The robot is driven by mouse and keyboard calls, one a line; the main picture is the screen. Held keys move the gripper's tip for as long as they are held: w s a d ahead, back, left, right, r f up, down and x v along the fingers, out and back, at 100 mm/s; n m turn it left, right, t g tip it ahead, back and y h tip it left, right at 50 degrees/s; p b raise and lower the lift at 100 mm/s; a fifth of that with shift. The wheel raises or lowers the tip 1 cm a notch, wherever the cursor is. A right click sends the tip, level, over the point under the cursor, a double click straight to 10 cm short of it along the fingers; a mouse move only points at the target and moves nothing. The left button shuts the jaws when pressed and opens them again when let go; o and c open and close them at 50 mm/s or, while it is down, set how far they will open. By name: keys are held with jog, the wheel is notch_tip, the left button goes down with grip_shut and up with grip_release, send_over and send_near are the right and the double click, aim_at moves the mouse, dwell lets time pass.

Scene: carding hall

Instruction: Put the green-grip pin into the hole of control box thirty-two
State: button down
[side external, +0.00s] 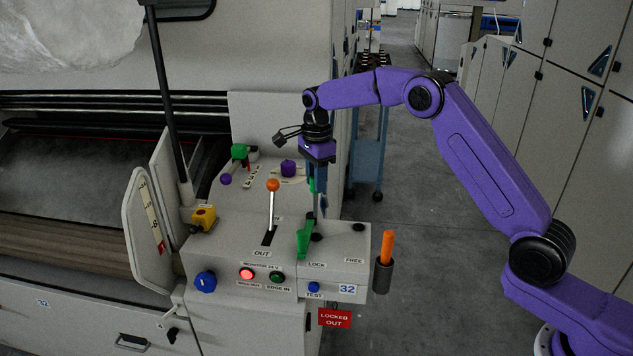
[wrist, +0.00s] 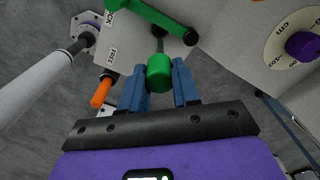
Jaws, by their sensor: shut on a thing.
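My gripper (side external: 314,180) hangs above the right part of the control box (side external: 345,262), which carries the number 32. In the wrist view its blue fingers (wrist: 160,82) are shut on the green-grip pin (wrist: 158,70). The green grip sits between the fingertips, and a thin shaft runs from it toward the box top. In the side view the green grip (side external: 312,186) shows only as a sliver. A green lever (side external: 304,240) stands beside the LOCK label. Dark round spots (side external: 317,237) show near LOCK and FREE. The pin's tip is apart or touching; I cannot tell.
An orange-grip pin (side external: 387,247) stands in a dark holder at the box's right side. An orange-knobbed lever (side external: 272,205) rises left of my gripper. A red "locked out" tag (side external: 335,317) hangs below. The aisle floor (side external: 420,200) to the right is clear.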

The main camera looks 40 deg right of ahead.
jog(key=shift+r, duration=3.4)
jog(key=s+d+f, duration=0.2)
jog(key=d+f, duration=0.1)
jog(key=d, duration=0.3)
jog(key=s+d+f, duration=0.1)
jog(key=d+f, duration=0.2)
jog(key=d, duration=0.3)
jog(key=shift+s+d+f, duration=0.2)
jog(key=shift+s, duration=0.2)
jog(key=shift+f, duration=0.1)
jog(key=shift+f, duration=2.8)
jog(key=shift+f, duration=2.45)
